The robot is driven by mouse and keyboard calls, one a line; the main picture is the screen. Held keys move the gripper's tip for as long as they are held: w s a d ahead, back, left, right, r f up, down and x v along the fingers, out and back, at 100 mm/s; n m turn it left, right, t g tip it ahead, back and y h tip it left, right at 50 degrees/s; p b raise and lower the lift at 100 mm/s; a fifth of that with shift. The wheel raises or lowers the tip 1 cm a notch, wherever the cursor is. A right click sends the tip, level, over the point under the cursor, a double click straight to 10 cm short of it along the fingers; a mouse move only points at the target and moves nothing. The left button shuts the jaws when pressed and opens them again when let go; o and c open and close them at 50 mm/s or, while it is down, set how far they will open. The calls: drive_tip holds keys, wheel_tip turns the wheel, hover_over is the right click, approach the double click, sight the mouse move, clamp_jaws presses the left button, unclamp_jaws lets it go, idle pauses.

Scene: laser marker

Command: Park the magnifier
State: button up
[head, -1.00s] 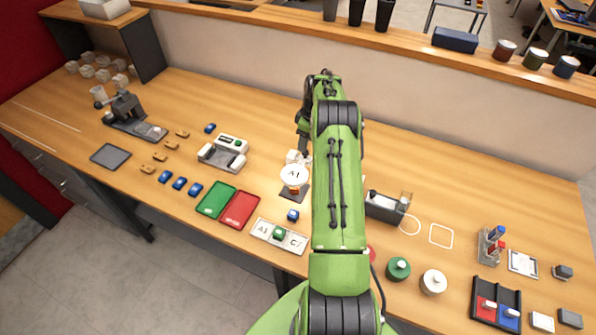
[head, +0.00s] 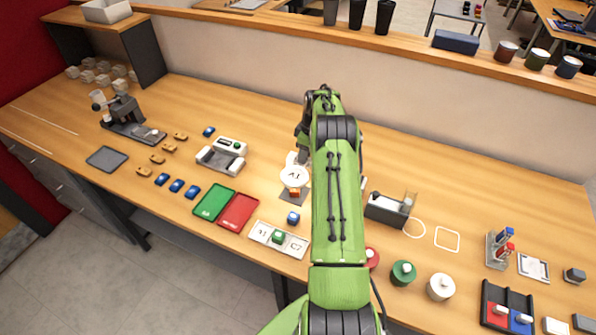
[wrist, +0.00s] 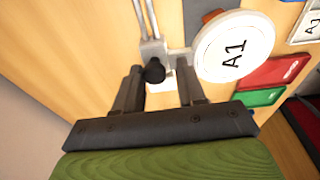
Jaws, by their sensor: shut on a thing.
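The magnifier (head: 294,177) is a round white disc reading "A1", near the middle of the bench, over a dark grey pad (head: 290,198) with an orange-red block (head: 294,192) partly under it. In the wrist view the disc (wrist: 234,46) joins a metal rod joint with a black knob (wrist: 153,71). My gripper (wrist: 160,84) is shut on the magnifier at this joint, with one dark finger on each side. In the head view my green arm hides most of the gripper and what lies behind it.
Left of the magnifier stand a grey-white device (head: 221,155) and green (head: 213,203) and red (head: 238,211) trays. Right of my arm are a dark holder (head: 390,208) and white circle (head: 414,228) and square (head: 447,239) outlines on bare bench.

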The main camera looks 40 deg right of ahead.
drive_tip(key=shift+s+d+f+b, duration=0.35)
drive_tip(key=shift+s+d, duration=0.35)
drive_tip(key=shift+s, duration=1.15)
drive_tip(key=shift+s+d+f+b, duration=0.2)
drive_tip(key=shift+s+d+b, duration=0.4)
drive_tip(key=shift+s, duration=1.2)
drive_tip(key=shift+s+d+f+b, duration=0.25)
drive_tip(key=shift+s+d, duration=0.6)
drive_tip(key=shift+s, duration=1)
drive_tip(key=o, duration=0.6)
drive_tip(key=shift+w+d, duration=0.1)
drive_tip(key=shift+d, duration=0.05)
drive_tip(key=shift+r, duration=0.1)
wheel_tip(320, 180, up, 7)
drive_tip(key=p, duration=0.4)
drive_tip(key=shift+w+d+p, duration=0.2)
drive_tip(key=shift+w+p, duration=0.1)
drive_tip(key=shift+w, duration=0.1)
